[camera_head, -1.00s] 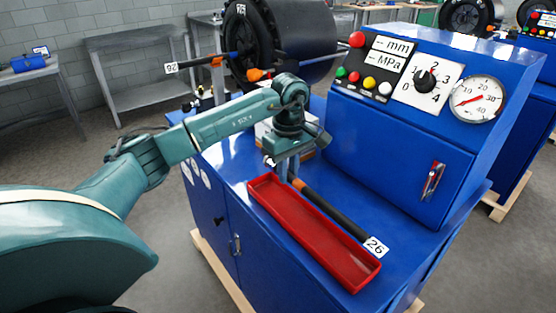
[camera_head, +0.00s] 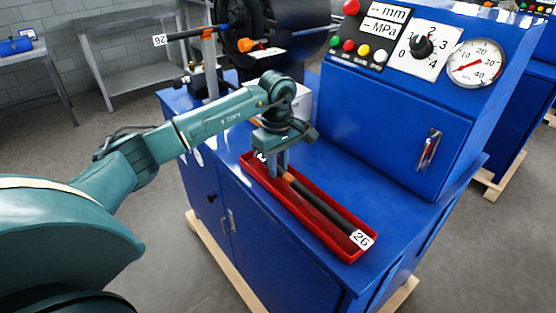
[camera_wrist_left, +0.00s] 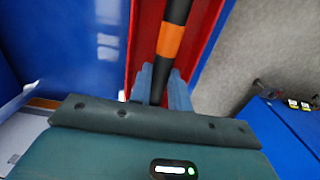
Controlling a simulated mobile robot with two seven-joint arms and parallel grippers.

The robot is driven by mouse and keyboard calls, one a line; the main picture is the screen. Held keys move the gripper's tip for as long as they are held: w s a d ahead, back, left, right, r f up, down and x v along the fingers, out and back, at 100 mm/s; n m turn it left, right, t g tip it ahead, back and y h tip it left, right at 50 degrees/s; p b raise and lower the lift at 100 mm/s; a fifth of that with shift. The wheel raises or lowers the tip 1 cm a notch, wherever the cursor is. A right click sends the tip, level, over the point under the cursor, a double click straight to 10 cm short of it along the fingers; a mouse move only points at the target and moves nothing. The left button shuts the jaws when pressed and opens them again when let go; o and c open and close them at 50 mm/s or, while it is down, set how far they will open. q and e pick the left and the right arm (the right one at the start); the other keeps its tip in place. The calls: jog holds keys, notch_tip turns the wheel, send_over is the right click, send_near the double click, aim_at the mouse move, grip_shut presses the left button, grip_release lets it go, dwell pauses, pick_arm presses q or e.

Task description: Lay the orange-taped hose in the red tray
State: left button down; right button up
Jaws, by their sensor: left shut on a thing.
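The orange-taped hose (camera_head: 322,207) is black, with an orange band near my gripper and a white tag reading 26 at its near end. It lies along the red tray (camera_head: 343,254), within its outline; whether it touches the tray floor I cannot tell. My left gripper (camera_head: 279,172) is at the tray's far end, shut on the hose near the orange band. In the left wrist view the hose (camera_wrist_left: 178,11) runs between the two fingers (camera_wrist_left: 163,90), with red tray walls (camera_wrist_left: 213,28) on both sides. My right gripper is not in view.
The tray stands on the blue bench top (camera_head: 390,213) in front of a blue control cabinet (camera_head: 375,130) with buttons and a gauge. Bench top right of the tray is clear.

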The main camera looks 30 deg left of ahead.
pick_arm(q)
jog(key=shift+f, duration=0.35)
jog(key=shift+f+b, duration=0.55)
jog(key=shift+f, duration=0.05)
jog(key=c, duration=1.2)
grip_release()
jog(key=shift+c, duration=0.2)
jog(key=shift+r, duration=0.1)
jog(key=shift+r+p, duration=2.05)
jog(key=shift+r, duration=0.9)
jog(key=shift+s+f, duration=0.1)
